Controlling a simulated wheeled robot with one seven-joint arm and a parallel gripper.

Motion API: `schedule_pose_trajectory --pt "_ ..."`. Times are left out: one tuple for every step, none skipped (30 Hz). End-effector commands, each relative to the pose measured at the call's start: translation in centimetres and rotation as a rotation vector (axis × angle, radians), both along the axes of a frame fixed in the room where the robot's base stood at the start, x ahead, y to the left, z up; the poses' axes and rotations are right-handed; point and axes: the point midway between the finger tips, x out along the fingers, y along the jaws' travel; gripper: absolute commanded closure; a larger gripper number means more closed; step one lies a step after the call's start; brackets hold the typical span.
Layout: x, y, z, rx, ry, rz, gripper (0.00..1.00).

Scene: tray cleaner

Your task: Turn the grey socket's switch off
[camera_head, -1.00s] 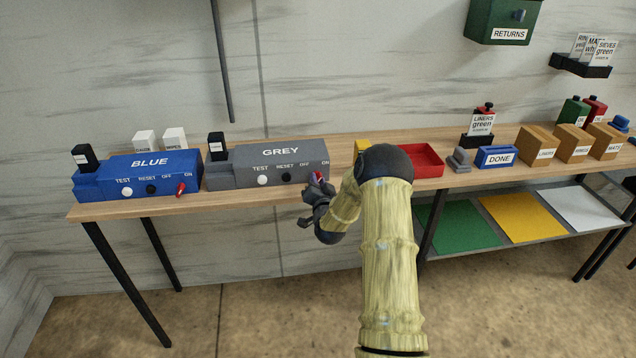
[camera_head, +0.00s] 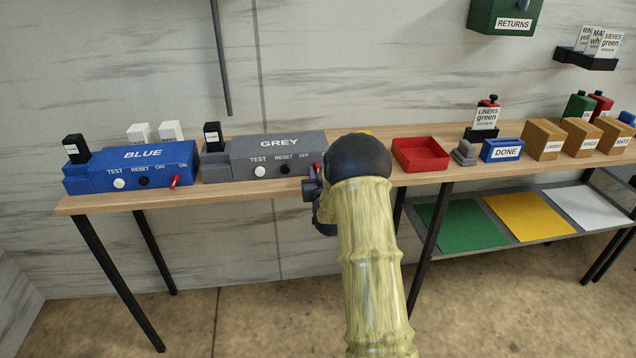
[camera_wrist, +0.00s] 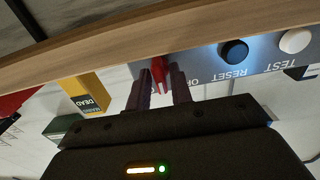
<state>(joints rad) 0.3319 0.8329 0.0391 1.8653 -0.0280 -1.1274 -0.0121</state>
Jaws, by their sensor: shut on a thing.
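The grey socket (camera_head: 280,149) stands on the bench, its front carrying a white TEST button, a black RESET button and the OFF marking. Its red switch (camera_head: 317,167) is at the right end of that front, partly hidden by my gripper (camera_head: 312,185). In the wrist view, which is upside down, the red switch lever (camera_wrist: 158,70) is between the two fingers of my gripper (camera_wrist: 160,84), which is shut on it. The ON marking is hidden, and I cannot tell the lever's exact tilt.
The blue socket (camera_head: 145,168) with its own red switch stands to the left. A yellow block marked DEAD (camera_wrist: 88,90) and a red tray (camera_head: 420,154) are to the right of the grey socket. The bench's front edge runs just below the socket.

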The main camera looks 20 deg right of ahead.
Motion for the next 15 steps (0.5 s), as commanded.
schedule_pose_trajectory --pt "0.0 0.12 -0.54 -0.045 0.013 0.001 1.0" --pt "0.0 0.1 -0.57 -0.073 0.021 0.001 1.0" --pt "0.01 0.15 -0.54 -0.11 0.031 0.002 1.0" --pt "0.0 0.11 -0.52 -0.137 0.038 0.001 1.0" --pt "0.0 0.11 -0.53 -0.163 0.047 0.001 1.0" --pt "0.0 0.15 -0.57 -0.201 0.059 0.002 1.0" --pt "-0.01 0.12 -0.56 -0.228 0.066 0.001 1.0" --pt "0.0 0.13 -0.52 -0.254 0.073 0.001 1.0" --pt "0.0 0.14 -0.5 -0.289 0.083 0.001 1.0" --pt "0.0 0.15 -0.52 -0.315 0.092 0.002 1.0" --pt "-0.01 0.11 -0.53 -0.339 0.099 0.001 1.0" --pt "0.0 0.16 -0.5 -0.372 0.108 0.002 1.0" --pt "0.01 0.17 -0.47 -0.395 0.114 0.002 1.0" --pt "-0.01 0.11 -0.44 -0.417 0.121 0.001 1.0" --pt "0.0 0.13 -0.43 -0.445 0.129 0.001 1.0"
